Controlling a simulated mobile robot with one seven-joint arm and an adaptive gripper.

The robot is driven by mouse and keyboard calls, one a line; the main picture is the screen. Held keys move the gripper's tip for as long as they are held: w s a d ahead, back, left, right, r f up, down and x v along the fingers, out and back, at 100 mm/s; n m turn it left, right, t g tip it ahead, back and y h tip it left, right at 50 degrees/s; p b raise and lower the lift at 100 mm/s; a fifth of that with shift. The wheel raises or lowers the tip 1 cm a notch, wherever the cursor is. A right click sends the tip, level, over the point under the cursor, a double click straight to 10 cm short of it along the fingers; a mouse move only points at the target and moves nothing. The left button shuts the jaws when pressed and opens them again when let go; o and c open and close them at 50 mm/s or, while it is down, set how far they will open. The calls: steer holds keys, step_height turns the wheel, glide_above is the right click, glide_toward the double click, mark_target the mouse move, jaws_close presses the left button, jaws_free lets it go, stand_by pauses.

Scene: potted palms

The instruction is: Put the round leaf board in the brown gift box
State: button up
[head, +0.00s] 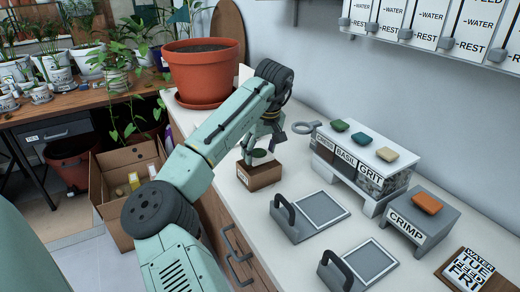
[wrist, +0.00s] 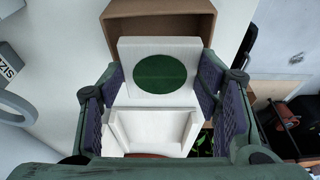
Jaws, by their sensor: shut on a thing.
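The round leaf board (wrist: 127,60) is a white board with a dark green round patch. In the wrist view it sits between my gripper's two fingers, with a white block-like part (wrist: 150,128) on its near side. My gripper (wrist: 160,95) is shut on the board. In the head view my gripper (head: 264,138) is over the brown gift box (head: 262,176), and the board's green patch (head: 259,153) shows just above the box. The box also shows in the wrist view (wrist: 190,15), beyond the board. I cannot tell whether the board touches the box.
Two grey plates with dark handles (head: 308,212) (head: 358,266) lie right of the box. A labelled rack (head: 362,160) with coloured blocks and a CRIMP stand (head: 415,222) are further right. A large terracotta pot (head: 203,75) stands behind my arm.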

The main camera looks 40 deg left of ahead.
steer(key=shift+f, duration=0.5)
steer(key=shift+f, duration=0.1)
steer(key=shift+d+f, duration=0.1)
steer(key=shift+f, duration=0.4)
steer(key=o, duration=1.1)
steer(key=shift+r, duration=0.1)
steer(key=shift+r, duration=0.25)
steer(key=b+v, duration=0.1)
steer(key=v, duration=1.1)
steer(key=shift+r, duration=0.3)
